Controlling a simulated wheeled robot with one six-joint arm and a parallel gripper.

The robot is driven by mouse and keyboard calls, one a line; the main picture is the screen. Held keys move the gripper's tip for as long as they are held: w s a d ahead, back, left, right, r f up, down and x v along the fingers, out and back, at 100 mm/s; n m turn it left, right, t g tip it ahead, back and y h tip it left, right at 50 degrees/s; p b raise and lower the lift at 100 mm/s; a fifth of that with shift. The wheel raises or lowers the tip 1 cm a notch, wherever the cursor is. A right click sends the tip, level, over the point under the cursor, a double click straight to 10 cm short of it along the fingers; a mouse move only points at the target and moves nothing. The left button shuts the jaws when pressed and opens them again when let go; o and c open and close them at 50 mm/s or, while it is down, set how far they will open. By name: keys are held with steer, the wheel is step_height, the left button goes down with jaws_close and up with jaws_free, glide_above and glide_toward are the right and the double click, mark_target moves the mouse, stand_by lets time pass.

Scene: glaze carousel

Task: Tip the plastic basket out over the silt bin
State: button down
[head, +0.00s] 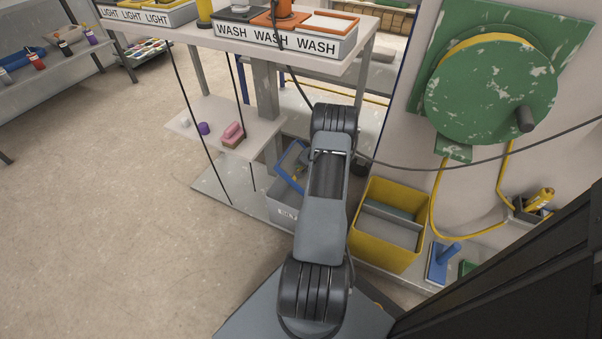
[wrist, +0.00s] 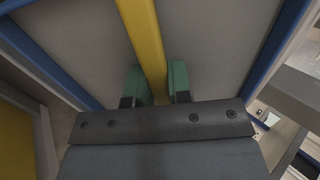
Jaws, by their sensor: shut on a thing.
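The plastic basket shows in the head view as a blue rim (head: 283,163), partly hidden behind my arm. In the wrist view its blue edges (wrist: 281,42) run along both sides of a grey surface, with a yellow bar (wrist: 141,30) between them. The green fingers of my gripper (wrist: 155,84) are closed on this yellow bar. The gripper itself is hidden by my arm in the head view. A grey bin (head: 283,212) with a white label, apparently the silt bin, stands below the basket; the label is too small to read surely. The basket's contents are not visible.
A yellow divided bin (head: 365,238) stands right of my arm. A shelf (head: 262,136) with a pink-topped brush is to the left, under a table with WASH trays (head: 287,49). A green wheel (head: 490,90) and a cable are at the right. Open floor lies left.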

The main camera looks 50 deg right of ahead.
steer(key=t+b, duration=0.2)
steer(key=f+t+y+b, duration=0.1)
steer(key=t+b, duration=0.1)
steer(key=shift+s+d, duration=0.1)
steer(key=shift+s, duration=0.1)
steer(key=t+b, duration=0.2)
steer(key=b, duration=0.1)
steer(key=shift+t+y, duration=0.3)
steer(key=shift+y, duration=0.1)
steer(key=shift+r+t+y, duration=0.2)
steer(key=shift+t+y, duration=0.1)
steer(key=shift+t, duration=0.9)
stand_by(1.2)
